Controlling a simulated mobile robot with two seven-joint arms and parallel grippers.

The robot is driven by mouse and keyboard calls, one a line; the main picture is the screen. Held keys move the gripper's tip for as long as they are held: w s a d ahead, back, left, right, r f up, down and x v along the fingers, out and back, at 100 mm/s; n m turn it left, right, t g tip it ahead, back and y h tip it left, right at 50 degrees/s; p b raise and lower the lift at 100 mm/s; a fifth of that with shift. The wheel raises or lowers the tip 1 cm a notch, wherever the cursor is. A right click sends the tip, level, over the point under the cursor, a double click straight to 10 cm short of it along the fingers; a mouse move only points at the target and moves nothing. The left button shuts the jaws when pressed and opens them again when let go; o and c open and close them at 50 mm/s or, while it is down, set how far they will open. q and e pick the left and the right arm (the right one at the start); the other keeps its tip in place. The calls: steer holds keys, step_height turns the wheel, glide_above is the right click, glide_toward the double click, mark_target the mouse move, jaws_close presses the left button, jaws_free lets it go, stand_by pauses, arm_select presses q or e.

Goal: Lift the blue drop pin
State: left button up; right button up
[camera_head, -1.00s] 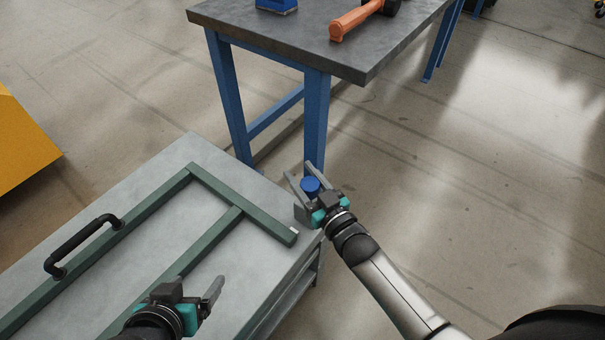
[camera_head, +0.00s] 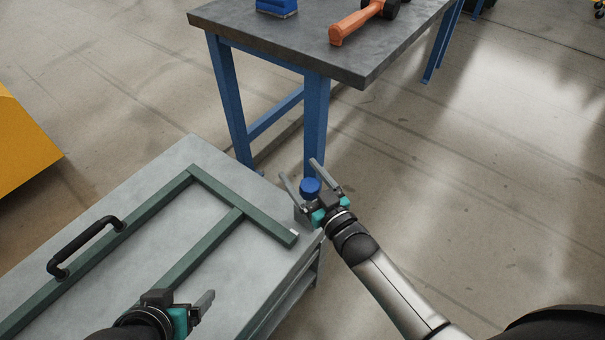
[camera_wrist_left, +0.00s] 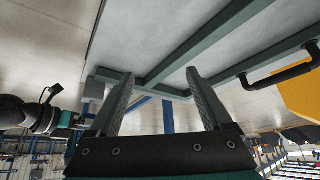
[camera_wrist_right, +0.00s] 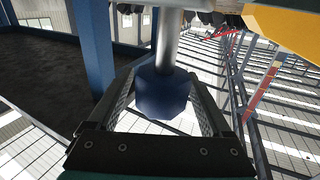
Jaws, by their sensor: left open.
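The blue drop pin shows a round blue knob (camera_head: 310,186) at the right corner of the grey cart. In the right wrist view the blue knob (camera_wrist_right: 162,94) has a silver shaft, and the image there is turned over. My right gripper (camera_head: 296,169) is open, with one finger on each side of the knob and a visible gap to each. The shaft's lower end is hidden. My left gripper (camera_wrist_left: 160,75) is open and empty over the near part of the cart; in the head view only part of it (camera_head: 208,302) shows.
The grey cart top (camera_head: 130,185) carries a green frame (camera_head: 222,196) with a black handle (camera_head: 84,246). A workbench (camera_head: 300,40) on blue legs stands behind, with an orange-handled tool (camera_head: 355,22) and a blue block (camera_head: 276,7). A yellow object (camera_head: 22,150) is at the left.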

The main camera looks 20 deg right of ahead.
steer(key=shift+s, duration=0.1)
steer(key=shift+s+d+p, duration=0.15)
steer(key=shift+s+p, duration=0.15)
steer(key=shift+s, duration=0.2)
steer(key=shift+p+v, duration=0.5)
steer(key=shift+v, duration=0.6)
arm_select(q)
steer(key=g+y+p, duration=0.1)
steer(key=g+p, duration=0.2)
glide_above(202, 334)
step_height(202, 334, down, 8)
steer(key=shift+w+r, duration=0.1)
steer(key=shift+r, duration=0.05)
steer(key=shift+f+p, duration=0.3)
steer(key=shift+f, duration=0.15)
arm_select(e)
steer(key=v, duration=1.2)
